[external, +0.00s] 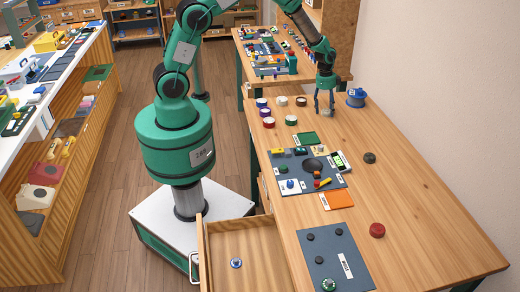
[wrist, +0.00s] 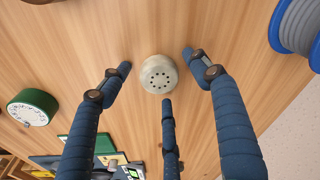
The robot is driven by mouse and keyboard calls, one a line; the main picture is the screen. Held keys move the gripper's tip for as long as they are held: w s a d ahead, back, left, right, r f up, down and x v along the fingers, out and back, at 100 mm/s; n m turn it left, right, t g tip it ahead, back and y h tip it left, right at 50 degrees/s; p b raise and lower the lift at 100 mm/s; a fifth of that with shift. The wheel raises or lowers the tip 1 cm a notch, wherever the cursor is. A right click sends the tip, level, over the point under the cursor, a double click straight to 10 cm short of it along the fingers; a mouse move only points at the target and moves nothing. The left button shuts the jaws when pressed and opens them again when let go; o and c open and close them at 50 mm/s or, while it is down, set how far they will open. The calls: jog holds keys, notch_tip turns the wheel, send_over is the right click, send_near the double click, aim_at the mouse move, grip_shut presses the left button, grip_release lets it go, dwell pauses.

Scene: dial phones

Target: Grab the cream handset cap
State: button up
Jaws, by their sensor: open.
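The cream handset cap (wrist: 158,74) is a small round piece with a ring of dark holes on its top. It lies on the wooden table, near the middle of the wrist view. My gripper (wrist: 160,82) is open, with its three blue fingers spread around the cap and apart from it. In the external view my gripper (external: 325,103) points down at the far end of the table. The cap (external: 326,113) is small there and partly hidden by the fingers.
A blue spool (external: 356,97) stands close by on the right. Several round caps and tins (external: 266,122) sit to the left. A green-sided dial (wrist: 33,108) shows at left in the wrist view. A grey mat (external: 300,172) with parts lies nearer, and a drawer (external: 240,250) is open.

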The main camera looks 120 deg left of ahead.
aim_at(328, 111)
dwell(0.3)
jog(key=c, duration=1.1)
jog(key=shift+o, duration=0.2)
jog(key=shift+r, duration=0.8)
notch_tip(328, 111, up, 2)
jog(key=shift+r+p, duration=0.2)
jog(key=shift+p, duration=0.4)
jog(key=s+d, duration=0.3)
jog(key=d, duration=0.1)
jog(key=s+d+p, duration=0.1)
jog(key=s+d, duration=0.2)
jog(key=d, duration=0.1)
jog(key=s+d+r, duration=0.1)
jog(key=s+d, duration=0.3)
jog(key=shift+d+p, duration=0.25)
jog(key=shift+p, duration=0.1)
